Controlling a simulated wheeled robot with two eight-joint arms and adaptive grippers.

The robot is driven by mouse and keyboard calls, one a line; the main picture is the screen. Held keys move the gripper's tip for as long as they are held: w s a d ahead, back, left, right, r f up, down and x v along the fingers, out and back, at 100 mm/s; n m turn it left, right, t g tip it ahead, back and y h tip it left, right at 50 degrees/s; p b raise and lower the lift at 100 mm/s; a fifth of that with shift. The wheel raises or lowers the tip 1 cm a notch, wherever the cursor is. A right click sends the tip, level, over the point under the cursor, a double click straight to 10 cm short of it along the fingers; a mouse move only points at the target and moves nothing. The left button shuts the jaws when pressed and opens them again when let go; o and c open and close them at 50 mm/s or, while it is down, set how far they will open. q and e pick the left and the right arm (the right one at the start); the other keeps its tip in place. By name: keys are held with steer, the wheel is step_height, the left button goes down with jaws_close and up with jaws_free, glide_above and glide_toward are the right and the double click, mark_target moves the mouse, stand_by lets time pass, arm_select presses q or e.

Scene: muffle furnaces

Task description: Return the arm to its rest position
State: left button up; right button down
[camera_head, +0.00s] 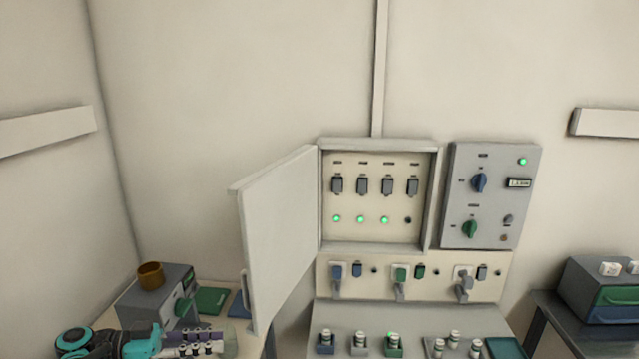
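My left arm (98,344), black and teal, enters low at the left edge of the head view. My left gripper (200,343) lies at its end, pointing right, over or beside the table at lower left. It is small and partly cut by the bottom edge, so I cannot tell whether its fingers are apart. I see nothing clearly held in it. My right arm and gripper are not in view.
The electrical cabinet (327,238) stands with its white door (280,230) swung open leftward, near my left gripper. A grey box (160,302) carries a brown cup (151,275). A control panel (490,160) is right of the cabinet. Drawers (600,290) stand far right.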

arm_select(q)
steer(key=s+d+f+n+y, duration=0.6)
steer(key=s+d+n+y, duration=0.1)
steer(key=d+n+y, duration=0.15)
steer(key=s+a+f+n+t+y, duration=0.3)
steer(key=s+a+f+n+y, duration=0.1)
steer(key=s+y, duration=0.3)
steer(key=shift+s+f, duration=0.65)
steer(key=shift+f, duration=0.05)
steer(key=shift+d+n+y, duration=0.1)
steer(key=shift+n+y, duration=0.15)
stand_by(1.3)
